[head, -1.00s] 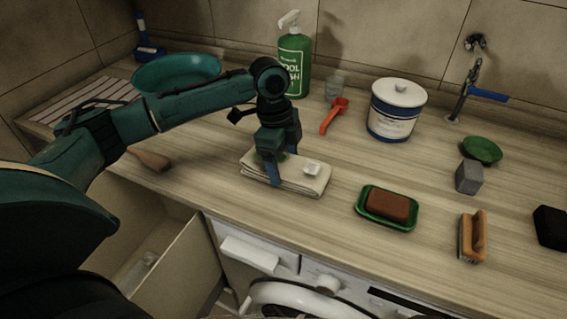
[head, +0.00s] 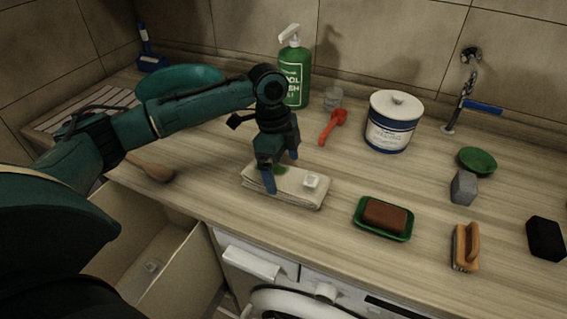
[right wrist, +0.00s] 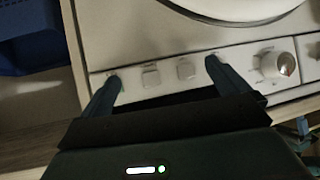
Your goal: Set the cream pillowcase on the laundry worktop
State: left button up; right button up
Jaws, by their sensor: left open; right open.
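The cream pillowcase (head: 298,194) lies folded flat on the laundry worktop (head: 330,228), near its front edge. My left gripper (head: 281,176) is open and points down at the left part of the pillowcase. One finger overlaps its front left edge in the picture; whether it touches the cloth I cannot tell. My right gripper (right wrist: 165,72) is open and empty in the right wrist view, in front of the washing machine's panel (right wrist: 140,82).
A green dish with brown soap (head: 385,215) lies right of the pillowcase, with a wooden brush (head: 466,247) beyond. Behind stand a green bottle (head: 295,75), a red scoop (head: 332,127) and a white-blue tin (head: 393,122). An open drawer (head: 165,262) is below left.

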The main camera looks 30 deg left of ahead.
aim_at(280, 172)
pick_arm(q)
jog(key=r+p, duration=0.2)
jog(key=r, duration=0.2)
jog(key=shift+a+p, duration=0.2)
jog(key=shift+p, duration=0.2)
jog(key=r, duration=0.2)
jog(key=r+b, duration=0.1)
jog(key=r, duration=0.1)
jog(key=a+r, duration=0.1)
jog(key=shift+r, duration=0.4)
pick_arm(e)
jog(key=shift+s+d+g, duration=0.3)
jog(key=shift+s+g, duration=0.1)
jog(key=shift+s, duration=0.05)
pick_arm(q)
jog(key=shift+s, duration=0.1)
pick_arm(e)
jog(key=shift+f, duration=0.1)
